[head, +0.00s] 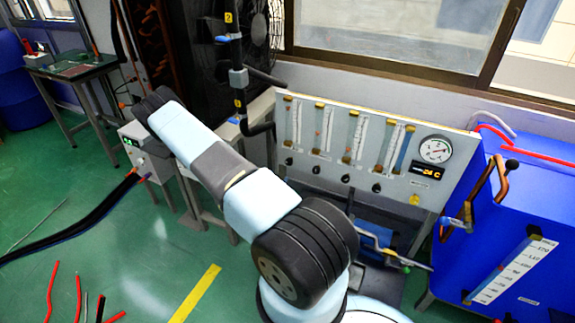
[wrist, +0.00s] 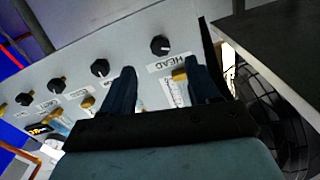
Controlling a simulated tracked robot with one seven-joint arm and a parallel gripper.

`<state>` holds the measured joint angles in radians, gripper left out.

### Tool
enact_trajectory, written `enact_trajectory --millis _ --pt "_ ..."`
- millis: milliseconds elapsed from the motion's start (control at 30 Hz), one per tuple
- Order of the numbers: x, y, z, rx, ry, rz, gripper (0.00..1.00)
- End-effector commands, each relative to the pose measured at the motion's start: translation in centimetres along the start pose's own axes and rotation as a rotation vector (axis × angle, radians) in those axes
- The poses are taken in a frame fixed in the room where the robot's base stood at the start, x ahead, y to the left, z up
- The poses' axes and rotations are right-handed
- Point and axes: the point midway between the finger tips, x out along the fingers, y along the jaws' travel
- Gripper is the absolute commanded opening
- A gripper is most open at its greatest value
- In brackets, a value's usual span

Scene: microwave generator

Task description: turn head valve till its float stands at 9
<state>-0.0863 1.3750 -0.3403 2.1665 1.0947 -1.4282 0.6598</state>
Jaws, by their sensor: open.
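The head valve (wrist: 160,45) is a black round knob with a white pointer mark on a light panel, beside a label reading HEAD. In the wrist view my gripper (wrist: 160,72) is open and empty. Its two dark blue fingers point toward the panel, and the knob lies just beyond and between the fingertips, apart from them. Part of the head flow tube and its scale (wrist: 177,93) shows between the fingers; its float cannot be read there. In the head view the panel (head: 345,118) carries several tubes and knobs, too small to read. My gripper does not show in the head view.
Other black knobs (wrist: 100,67) line the panel beside the head valve. A black fan (wrist: 275,120) and a dark flat surface (wrist: 285,50) are close at right in the wrist view. A round gauge (head: 435,150) and a blue tank (head: 520,220) stand right in the head view.

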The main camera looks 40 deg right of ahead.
Motion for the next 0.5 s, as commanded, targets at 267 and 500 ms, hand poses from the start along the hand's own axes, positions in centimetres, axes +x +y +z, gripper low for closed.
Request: enact_trajectory --millis 267,500 --pt "5.1 0.1 0.0 0.002 0.001 0.004 0.61" --pt "8.8 0.1 0.0 0.002 0.0 0.002 0.61"
